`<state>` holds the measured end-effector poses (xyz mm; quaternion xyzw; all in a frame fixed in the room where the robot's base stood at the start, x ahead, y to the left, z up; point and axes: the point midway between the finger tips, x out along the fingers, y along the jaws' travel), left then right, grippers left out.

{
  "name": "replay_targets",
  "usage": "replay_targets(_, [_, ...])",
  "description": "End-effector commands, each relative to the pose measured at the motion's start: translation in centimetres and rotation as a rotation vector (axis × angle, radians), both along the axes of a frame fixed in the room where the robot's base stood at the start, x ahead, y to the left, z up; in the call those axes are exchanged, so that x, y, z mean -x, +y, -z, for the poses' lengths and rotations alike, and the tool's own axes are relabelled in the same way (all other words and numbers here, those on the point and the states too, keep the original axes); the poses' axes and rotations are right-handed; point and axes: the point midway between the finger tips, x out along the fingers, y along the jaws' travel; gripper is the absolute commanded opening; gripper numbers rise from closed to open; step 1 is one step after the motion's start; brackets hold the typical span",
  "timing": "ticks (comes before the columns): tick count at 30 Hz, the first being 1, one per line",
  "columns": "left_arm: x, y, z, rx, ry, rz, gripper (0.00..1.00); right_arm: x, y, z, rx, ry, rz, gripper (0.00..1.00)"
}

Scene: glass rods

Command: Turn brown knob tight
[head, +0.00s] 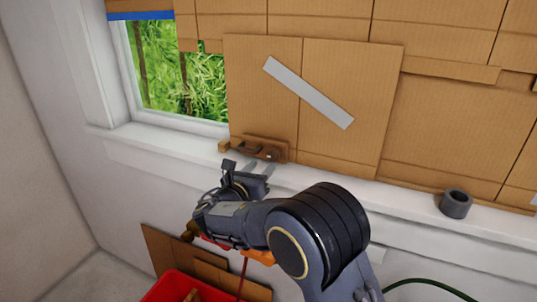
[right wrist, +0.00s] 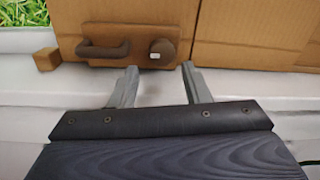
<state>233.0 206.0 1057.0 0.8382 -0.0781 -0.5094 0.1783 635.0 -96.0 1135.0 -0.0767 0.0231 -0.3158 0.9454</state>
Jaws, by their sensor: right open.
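The brown knob (right wrist: 163,52) is a round knob with a small white mark, on the right part of a brown wooden plate (right wrist: 122,31). A dark curved handle (right wrist: 102,50) sits on the plate to its left. In the head view the small knob (head: 272,154) shows just beyond my right gripper (head: 262,164). In the right wrist view my right gripper (right wrist: 159,68) is open, its two grey fingers spread below the knob on either side, with no contact visible. Nothing is between the fingers. My left gripper is not in view.
Cardboard panels (head: 345,75) cover most of the window above the white sill (head: 360,192). A small wooden block (right wrist: 47,59) lies left of the plate. A grey tape roll (head: 456,203) stands on the sill at right. A red bin (head: 165,288) is below.

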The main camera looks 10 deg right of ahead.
Motion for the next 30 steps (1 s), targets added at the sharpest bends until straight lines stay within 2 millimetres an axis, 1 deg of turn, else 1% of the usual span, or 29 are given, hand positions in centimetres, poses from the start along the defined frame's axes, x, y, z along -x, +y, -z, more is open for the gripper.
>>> replay_targets(1, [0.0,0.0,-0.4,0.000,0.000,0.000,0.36,-0.6,-0.7,-0.2,-0.001,0.000,0.005,0.43])
replay_targets(6, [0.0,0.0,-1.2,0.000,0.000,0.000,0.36,-2.9,-2.5,-0.1,-0.002,0.001,0.006,0.43])
replay_targets(12, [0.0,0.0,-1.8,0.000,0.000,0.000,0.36,-4.8,-3.8,0.0,-0.005,0.002,0.004,0.43])
replay_targets(16, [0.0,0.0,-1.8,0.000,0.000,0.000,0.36,-5.2,-4.1,0.0,-0.005,0.001,0.003,0.43])
replay_targets(23, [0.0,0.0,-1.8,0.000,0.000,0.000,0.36,-5.2,-4.2,0.0,-0.005,0.000,0.003,0.43])
replay_targets(30, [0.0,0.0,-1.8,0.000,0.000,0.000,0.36,-5.2,-4.2,0.0,-0.005,0.000,0.003,0.12])
